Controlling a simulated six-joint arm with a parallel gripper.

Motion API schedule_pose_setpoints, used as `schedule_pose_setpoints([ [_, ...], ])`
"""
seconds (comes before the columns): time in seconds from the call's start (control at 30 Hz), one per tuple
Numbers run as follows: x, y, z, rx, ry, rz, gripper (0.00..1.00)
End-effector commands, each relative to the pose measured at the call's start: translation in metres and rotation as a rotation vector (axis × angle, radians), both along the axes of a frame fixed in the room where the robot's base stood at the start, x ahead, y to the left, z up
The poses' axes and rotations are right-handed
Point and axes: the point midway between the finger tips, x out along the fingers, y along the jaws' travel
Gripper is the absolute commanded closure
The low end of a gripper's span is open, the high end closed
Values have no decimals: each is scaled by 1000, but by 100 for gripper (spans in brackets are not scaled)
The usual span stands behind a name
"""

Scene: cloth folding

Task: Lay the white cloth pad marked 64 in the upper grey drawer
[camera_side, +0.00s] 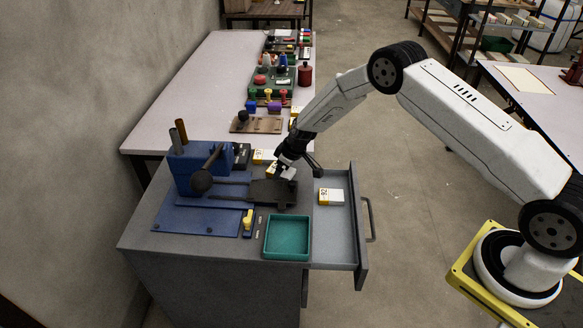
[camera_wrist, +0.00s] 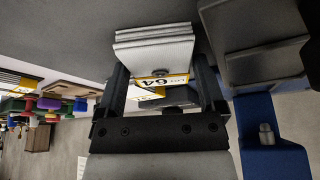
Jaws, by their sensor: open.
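The white cloth pad (camera_wrist: 155,48), a folded stack with a yellow-edged tag reading 64, shows upside down between the fingers of my gripper (camera_wrist: 158,66) in the wrist view. The fingers stand apart on either side of it; whether they touch it I cannot tell. In the side view my gripper (camera_side: 285,171) is low over the grey cabinet top, beside a dark plate, with a small white part of the pad (camera_side: 290,174) at its tip. The upper grey drawer (camera_side: 333,243) is pulled open on the right. Another white pad with a yellow label (camera_side: 331,196) lies inside it.
A teal tray (camera_side: 287,238) stands at the cabinet's front. A blue fixture with a black-knobbed lever (camera_side: 202,180) is at left. More yellow-labelled white pads (camera_side: 263,157) lie behind my gripper. The drawer's front part is bare.

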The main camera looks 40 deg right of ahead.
Motion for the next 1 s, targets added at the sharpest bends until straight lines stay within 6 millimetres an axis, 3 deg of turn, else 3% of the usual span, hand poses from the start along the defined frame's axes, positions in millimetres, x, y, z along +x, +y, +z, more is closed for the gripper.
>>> schedule_pose_setpoints([
  [0.03, 0, 0, 0, 0, 0, 0, 12],
  [0.07, 0, 0, 0, 0, 0, 0, 18],
  [0.2, 0, 0, 0, 0, 0, 0, 63],
  [0.3, 0, 0, 0, 0, 0, 0, 88],
  [0.67, 0, 0, 4, 0, -1, 0, 88],
  [1.0, 0, 0, 34, 0, -3, 0, 88],
])
